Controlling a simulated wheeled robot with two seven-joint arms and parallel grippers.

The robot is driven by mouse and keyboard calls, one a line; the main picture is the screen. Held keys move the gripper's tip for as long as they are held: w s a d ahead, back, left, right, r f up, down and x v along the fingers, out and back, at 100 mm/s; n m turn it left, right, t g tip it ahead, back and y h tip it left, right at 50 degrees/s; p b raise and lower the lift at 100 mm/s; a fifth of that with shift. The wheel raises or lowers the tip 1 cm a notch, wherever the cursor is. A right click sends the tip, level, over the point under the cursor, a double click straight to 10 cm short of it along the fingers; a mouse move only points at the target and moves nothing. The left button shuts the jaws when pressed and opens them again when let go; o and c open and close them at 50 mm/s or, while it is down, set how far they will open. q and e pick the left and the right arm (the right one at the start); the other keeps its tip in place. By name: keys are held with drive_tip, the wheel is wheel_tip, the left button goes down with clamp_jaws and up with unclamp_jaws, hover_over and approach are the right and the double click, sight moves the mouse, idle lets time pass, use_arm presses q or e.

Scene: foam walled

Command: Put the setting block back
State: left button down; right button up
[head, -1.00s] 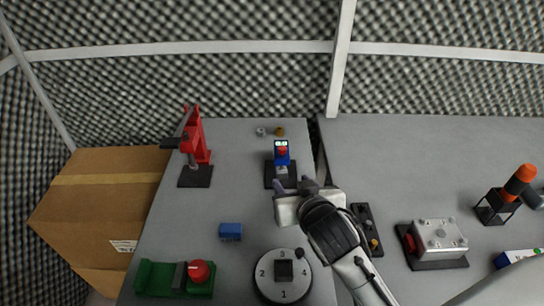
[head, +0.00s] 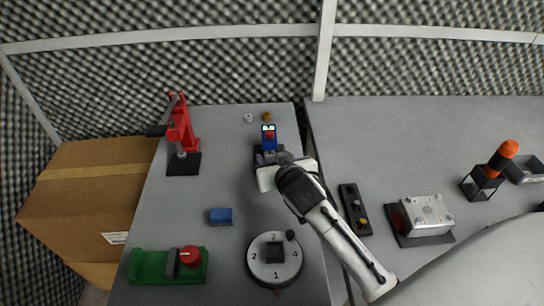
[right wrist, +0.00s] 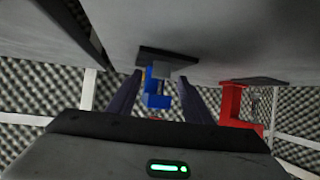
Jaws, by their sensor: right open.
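A blue gauge (head: 269,140) with a small display and a red part stands on a black base at the back middle of the left table. In the right wrist view the gauge (right wrist: 156,95) appears upside down, with a small grey block (right wrist: 178,69) beside it at the base. My right gripper (head: 271,158) is open just in front of the gauge. Its fingers point at the gauge and grey block, which show between them; contact is not visible. A blue block (head: 220,216) lies apart, nearer the front. I cannot tell which block is the setting block. My left gripper is not in view.
A red press (head: 181,130) stands back left. A green fixture with a red knob (head: 190,257) and a round numbered dial (head: 274,280) are in front. A black strip (head: 354,209) and a metal box (head: 427,211) sit right of the table gap.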

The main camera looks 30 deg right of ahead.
drive_tip(key=shift+x, duration=1.1)
clamp_jaws()
drive_tip(key=shift+s+a+p, duration=0.35)
drive_tip(key=shift+s+a, duration=0.1)
drive_tip(key=shift+s, duration=0.25)
drive_tip(key=shift+s+a, duration=0.2)
drive_tip(key=shift+s, duration=0.25)
drive_tip(key=shift+s+a, duration=0.15)
drive_tip(key=shift+s, duration=0.35)
